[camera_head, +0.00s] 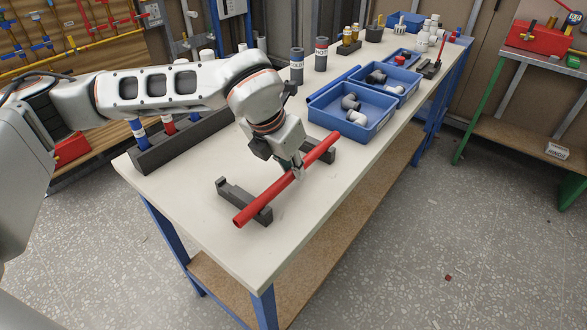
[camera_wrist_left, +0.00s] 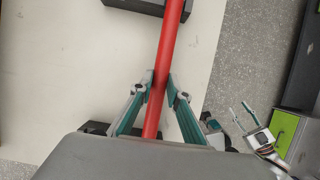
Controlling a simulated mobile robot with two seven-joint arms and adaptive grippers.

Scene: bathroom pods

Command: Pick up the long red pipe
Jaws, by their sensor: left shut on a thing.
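The long red pipe (camera_head: 262,203) lies slanted over two dark grey notched holders on the workbench, the near one (camera_head: 238,196) and the far one (camera_head: 321,153). My left gripper (camera_head: 298,172) is shut on the pipe near its middle, from above. In the left wrist view the red pipe (camera_wrist_left: 172,42) runs between the teal-lined fingers of my left gripper (camera_wrist_left: 159,88). I cannot tell whether the pipe touches the holders or is just above them. My right gripper (camera_wrist_left: 243,117) shows small in the left wrist view, away from the bench, with its fingers apart and empty.
The cream workbench (camera_head: 190,205) has free room at its near end. A dark rack (camera_head: 185,145) with blue and red pipes stands along its left edge. Blue bins with fittings (camera_head: 325,105) stand behind the pipe, beside a blue pipe (camera_head: 333,82) and labelled cylinders (camera_head: 321,57).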

